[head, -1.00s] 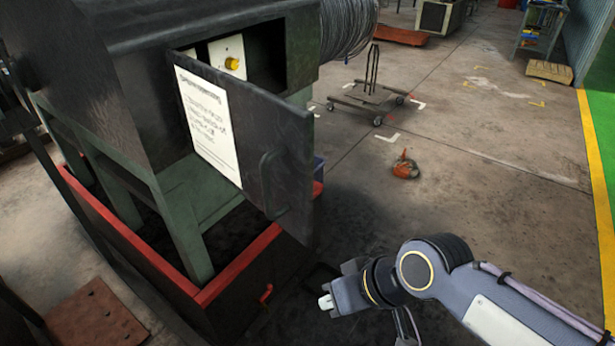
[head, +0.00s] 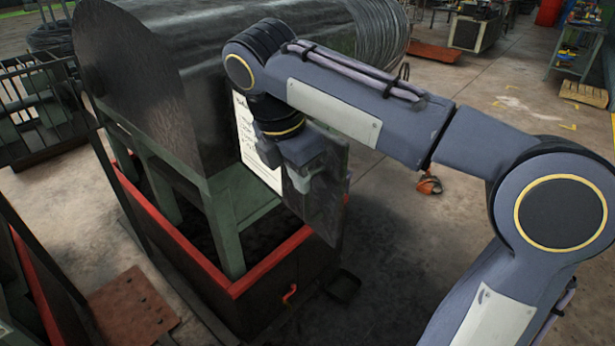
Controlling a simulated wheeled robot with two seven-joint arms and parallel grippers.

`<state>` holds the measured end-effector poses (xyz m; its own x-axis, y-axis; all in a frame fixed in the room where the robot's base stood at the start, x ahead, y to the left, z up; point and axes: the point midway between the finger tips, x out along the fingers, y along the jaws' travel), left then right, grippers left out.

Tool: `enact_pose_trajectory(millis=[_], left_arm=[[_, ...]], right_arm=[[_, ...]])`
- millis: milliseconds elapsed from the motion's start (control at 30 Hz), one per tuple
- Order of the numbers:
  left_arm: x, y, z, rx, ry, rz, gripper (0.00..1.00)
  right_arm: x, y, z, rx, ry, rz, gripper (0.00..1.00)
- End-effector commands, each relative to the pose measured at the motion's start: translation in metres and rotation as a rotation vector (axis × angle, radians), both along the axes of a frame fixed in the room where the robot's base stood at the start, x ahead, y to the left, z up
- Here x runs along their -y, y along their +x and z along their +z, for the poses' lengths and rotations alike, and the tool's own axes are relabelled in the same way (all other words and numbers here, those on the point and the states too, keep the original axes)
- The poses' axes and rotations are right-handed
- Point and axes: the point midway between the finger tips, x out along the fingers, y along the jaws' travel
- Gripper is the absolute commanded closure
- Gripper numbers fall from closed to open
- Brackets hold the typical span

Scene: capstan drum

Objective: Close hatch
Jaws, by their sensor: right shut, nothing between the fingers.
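The hatch (head: 328,206) is a dark panel on the side of the dark machine housing (head: 150,75). It still stands out at an angle, its free edge to the right. A white printed sheet (head: 246,132) on its face is partly covered by my right arm. My right gripper (head: 301,182) is shut and empty, fingers pointing down, in front of the hatch face near its free edge. I cannot tell whether it touches the panel. The hatch handle and the opening behind are hidden by my arm and gripper. My left gripper is not in view.
The housing stands on green legs (head: 226,235) inside a red-rimmed tray (head: 268,262). A wire coil (head: 382,30) is at the back. An orange object (head: 428,184) lies on the floor to the right. A rusty plate (head: 132,305) lies at front left.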

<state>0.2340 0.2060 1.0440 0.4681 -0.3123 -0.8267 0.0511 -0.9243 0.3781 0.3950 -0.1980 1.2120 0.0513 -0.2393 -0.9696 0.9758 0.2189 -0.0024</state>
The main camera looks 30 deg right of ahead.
Motion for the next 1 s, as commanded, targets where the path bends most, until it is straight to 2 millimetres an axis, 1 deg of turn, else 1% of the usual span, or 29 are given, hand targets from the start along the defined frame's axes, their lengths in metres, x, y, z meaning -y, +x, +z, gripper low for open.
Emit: enact_pose_trajectory(millis=[33, 100, 300, 367, 400, 500, 600, 733, 1000], left_arm=[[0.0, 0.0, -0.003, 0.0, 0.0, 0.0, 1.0], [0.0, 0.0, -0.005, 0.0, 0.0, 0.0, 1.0], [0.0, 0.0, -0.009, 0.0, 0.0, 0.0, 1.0], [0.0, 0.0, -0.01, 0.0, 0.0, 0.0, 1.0], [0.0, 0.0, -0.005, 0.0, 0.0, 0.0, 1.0], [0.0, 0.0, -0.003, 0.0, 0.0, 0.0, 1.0], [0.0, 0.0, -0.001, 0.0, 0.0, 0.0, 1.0], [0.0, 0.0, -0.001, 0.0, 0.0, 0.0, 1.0], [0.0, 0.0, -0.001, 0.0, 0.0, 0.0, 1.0]], right_arm=[[0.003, 0.0, -0.012, -0.002, -0.002, -0.003, 1.0], [0.007, 0.0, -0.027, -0.003, -0.001, -0.003, 1.0], [0.017, 0.003, -0.068, -0.003, 0.0, -0.004, 1.0], [0.02, 0.003, -0.079, -0.003, 0.001, -0.004, 1.0], [0.028, 0.006, -0.074, 0.002, 0.004, -0.008, 1.0], [0.042, 0.009, -0.073, 0.002, 0.003, -0.007, 1.0], [0.051, 0.011, -0.074, 0.002, 0.003, -0.006, 1.0], [0.057, 0.012, -0.074, 0.001, 0.003, -0.004, 1.0], [0.057, 0.012, -0.074, 0.002, 0.004, -0.002, 1.0]])
